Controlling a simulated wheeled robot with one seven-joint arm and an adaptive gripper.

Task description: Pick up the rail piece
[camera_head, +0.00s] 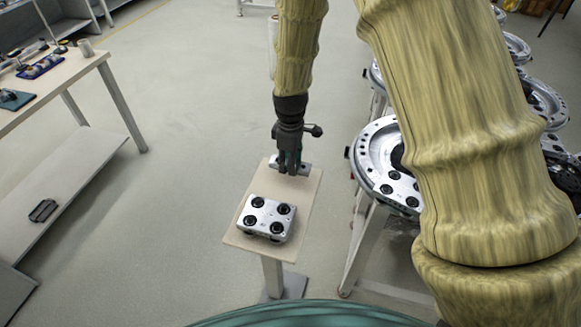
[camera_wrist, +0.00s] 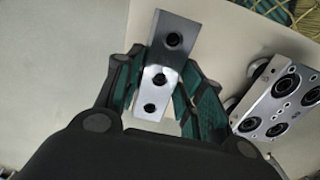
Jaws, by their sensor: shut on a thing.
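The rail piece (camera_wrist: 173,38) is a short silver metal bar with dark round holes. In the wrist view it lies between the two fingers of my gripper (camera_wrist: 160,88), which has dark fingers with green pads and is shut on it. In the head view my gripper (camera_head: 290,165) points down over the far end of the small stand. The rail piece (camera_head: 304,169) shows partly behind and beside the fingers there; the rest of it is hidden. I cannot tell whether it still touches the stand top.
A silver carriage with black round wheels (camera_head: 266,217) sits on the small wooden-topped stand (camera_head: 308,200), nearer than the gripper. A ring track with metal discs (camera_head: 378,150) stands to the right. A workbench (camera_head: 75,68) with small parts is at left. Open floor lies between.

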